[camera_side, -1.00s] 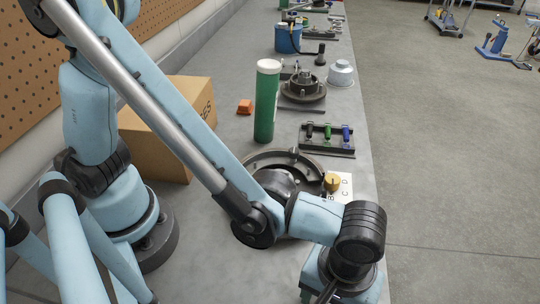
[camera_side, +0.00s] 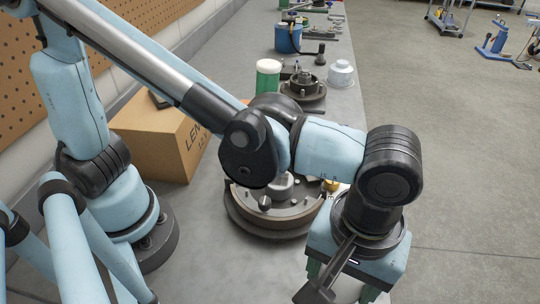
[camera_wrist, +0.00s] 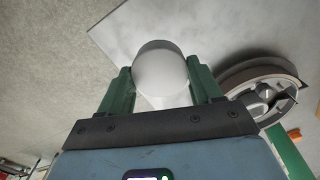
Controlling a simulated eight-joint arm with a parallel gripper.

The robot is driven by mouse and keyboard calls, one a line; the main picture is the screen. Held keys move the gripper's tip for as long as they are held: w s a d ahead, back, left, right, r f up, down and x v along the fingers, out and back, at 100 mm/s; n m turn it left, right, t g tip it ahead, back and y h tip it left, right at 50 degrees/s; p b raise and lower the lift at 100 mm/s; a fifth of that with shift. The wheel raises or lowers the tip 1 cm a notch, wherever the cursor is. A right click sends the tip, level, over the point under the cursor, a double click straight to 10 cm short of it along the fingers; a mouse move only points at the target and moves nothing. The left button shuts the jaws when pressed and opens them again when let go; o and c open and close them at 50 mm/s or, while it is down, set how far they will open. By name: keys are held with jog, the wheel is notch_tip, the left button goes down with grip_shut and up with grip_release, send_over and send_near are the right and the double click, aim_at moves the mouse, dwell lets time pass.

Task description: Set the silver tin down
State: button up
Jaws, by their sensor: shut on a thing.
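My gripper (camera_wrist: 162,80) has green fingers on both sides of a smooth, round, pale grey-white thing, which looks like the silver tin (camera_wrist: 160,75), and is shut on it. In the side view my gripper (camera_side: 342,283) is at the lower right, near the bench's right edge, pointing down. There the tin is mostly hidden by the gripper body, with only a pale patch between the fingers. I cannot tell from these frames whether the tin's underside touches anything.
A round brake assembly (camera_side: 262,222) lies on the bench (camera_side: 215,235) left of my gripper. A cardboard box (camera_side: 165,150) stands further left. Behind my arm are a green cylinder (camera_side: 268,78), a hub (camera_side: 303,85) and a pale lidded container (camera_side: 341,74). Floor lies beyond the right edge.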

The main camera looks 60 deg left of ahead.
jog(key=shift+s+a+r, duration=0.1)
jog(key=shift+a+r, duration=0.05)
jog(key=shift+r, duration=0.15)
jog(key=s+a+f+n, duration=0.2)
jog(key=s+a, duration=0.5)
jog(key=a, duration=0.5)
jog(key=shift+a+f, duration=0.2)
jog(key=shift+f, duration=3.6)
jog(key=shift+f, duration=0.1)
jog(key=o, duration=1.1)
